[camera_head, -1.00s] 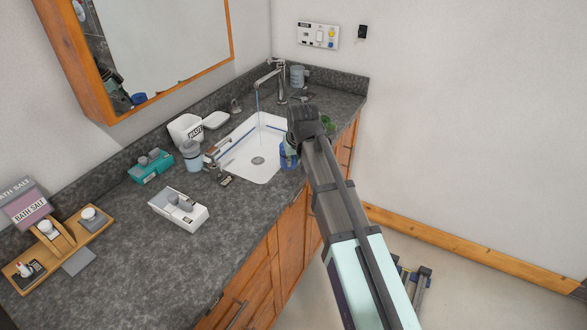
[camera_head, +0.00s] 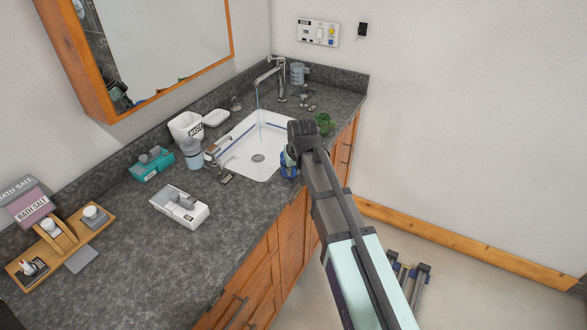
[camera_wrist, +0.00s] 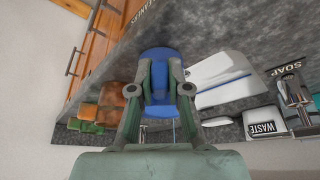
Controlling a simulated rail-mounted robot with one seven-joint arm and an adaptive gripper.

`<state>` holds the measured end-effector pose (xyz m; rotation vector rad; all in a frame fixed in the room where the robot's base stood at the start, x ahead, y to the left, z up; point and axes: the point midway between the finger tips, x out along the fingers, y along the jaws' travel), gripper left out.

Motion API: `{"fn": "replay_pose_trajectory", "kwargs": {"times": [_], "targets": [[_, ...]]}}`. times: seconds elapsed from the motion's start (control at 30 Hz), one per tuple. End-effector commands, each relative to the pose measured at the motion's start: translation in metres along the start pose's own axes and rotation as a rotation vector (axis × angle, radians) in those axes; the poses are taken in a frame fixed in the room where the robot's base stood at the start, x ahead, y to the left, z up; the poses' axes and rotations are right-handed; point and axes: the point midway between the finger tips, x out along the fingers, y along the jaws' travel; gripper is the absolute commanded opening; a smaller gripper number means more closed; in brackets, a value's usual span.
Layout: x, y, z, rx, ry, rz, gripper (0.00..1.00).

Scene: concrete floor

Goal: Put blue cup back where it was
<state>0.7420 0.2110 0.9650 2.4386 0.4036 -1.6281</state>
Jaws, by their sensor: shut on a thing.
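The blue cup (camera_wrist: 160,54) is held between the two fingers of my gripper (camera_wrist: 160,74) in the wrist view. In the head view the cup (camera_head: 287,170) shows in part at the near right edge of the white sink (camera_head: 240,162), half hidden by my arm. I cannot tell whether it touches the counter. My fingers are mostly hidden there.
Water runs from the faucet (camera_head: 271,75). A white waste bin (camera_head: 184,127), a bottle (camera_head: 192,153) and a white box (camera_head: 180,208) stand left of the sink.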

Motion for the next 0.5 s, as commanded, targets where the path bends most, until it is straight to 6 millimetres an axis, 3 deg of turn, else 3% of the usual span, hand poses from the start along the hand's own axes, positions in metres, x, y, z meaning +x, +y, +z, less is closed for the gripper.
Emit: {"fn": "replay_pose_trajectory", "kwargs": {"times": [0.07,0.1,0.17,0.5], "targets": [[0.0024,0.0000,0.0009,0.000,0.001,0.000,0.00],[0.0023,0.0000,0.0009,0.000,0.000,0.000,0.23],[0.0020,0.0000,0.0008,0.000,0.000,0.000,0.41],[0.0002,0.0000,0.0000,0.000,0.000,0.000,0.41]]}}
